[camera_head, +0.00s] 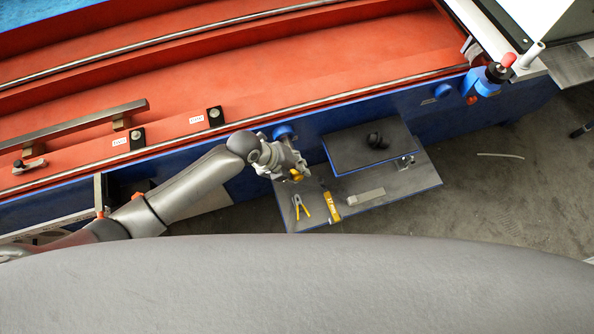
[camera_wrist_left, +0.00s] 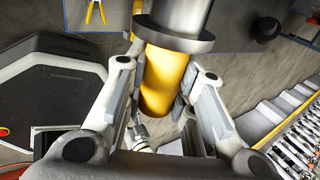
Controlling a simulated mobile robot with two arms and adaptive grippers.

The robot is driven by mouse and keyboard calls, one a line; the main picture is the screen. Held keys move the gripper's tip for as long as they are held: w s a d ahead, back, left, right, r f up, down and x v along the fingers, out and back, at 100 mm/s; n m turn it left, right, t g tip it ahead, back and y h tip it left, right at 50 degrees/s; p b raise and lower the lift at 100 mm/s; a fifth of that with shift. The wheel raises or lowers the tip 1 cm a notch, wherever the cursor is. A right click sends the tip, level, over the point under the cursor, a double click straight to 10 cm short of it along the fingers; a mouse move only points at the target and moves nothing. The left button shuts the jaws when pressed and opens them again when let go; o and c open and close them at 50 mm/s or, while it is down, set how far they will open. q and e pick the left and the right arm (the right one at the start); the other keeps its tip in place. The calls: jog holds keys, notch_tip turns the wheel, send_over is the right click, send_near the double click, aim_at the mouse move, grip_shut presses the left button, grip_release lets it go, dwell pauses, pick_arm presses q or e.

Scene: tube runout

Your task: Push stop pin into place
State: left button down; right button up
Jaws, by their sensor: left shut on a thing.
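My left gripper (camera_head: 296,175) is in front of the blue side of the machine, just below a round blue fitting (camera_head: 283,131). In the left wrist view its fingers (camera_wrist_left: 160,95) are shut around a yellow cylinder (camera_wrist_left: 163,80) with a wide grey collar and a thicker grey part. I cannot tell for sure whether this is the stop pin. A black-knobbed fitting (camera_head: 214,116) and a similar one (camera_head: 137,138) sit on the red bed. My right gripper is not in view.
A grey two-level shelf (camera_head: 350,160) stands beside the gripper. It bears yellow pliers (camera_head: 300,206), a yellow tool (camera_head: 331,206), a pale bar (camera_head: 366,196) and a black knobbed object (camera_head: 377,140). The red bed (camera_head: 300,75) is mostly bare. Floor (camera_head: 490,200) is open at right.

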pick_arm(q)
jog(key=shift+w+a+b, duration=0.25)
jog(key=shift+w+b, duration=0.25)
jog(key=shift+w, duration=0.4)
jog(key=shift+w+a+b, duration=0.3)
jog(key=shift+w+b, duration=0.25)
jog(key=shift+w, duration=0.3)
jog(key=shift+w+a+b, duration=0.25)
jog(key=shift+w+b, duration=0.25)
jog(key=shift+w, duration=0.4)
jog(key=c, duration=1.1)
grip_release()
jog(key=shift+c, duration=0.2)
jog(key=shift+s, duration=0.1)
jog(key=shift+a, duration=0.1)
jog(key=v, duration=1.2)
